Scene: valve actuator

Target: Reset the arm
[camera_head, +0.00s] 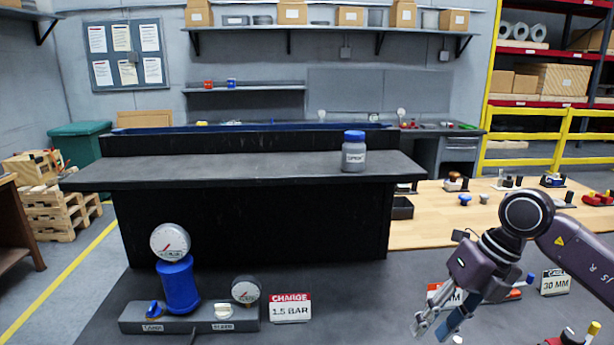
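My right gripper (432,331) hangs at the lower right with its fingers pointing down and left. Its two fingertips are apart and I see nothing between them. The arm (527,212) behind it is bent at the wrist and comes in from the right edge. The gripper is in front of part of an orange-and-white sign ending in "MM", which is mostly hidden. My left gripper is not in view.
A blue cylinder (180,287) with a gauge (170,241) stands on a grey base with knobs. A "CHARGE 1.5 BAR" sign (290,308) is beside it. A blue-capped jar (354,155) stands on the raised dark shelf (240,170). A "30 MM" sign (555,283) is at right.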

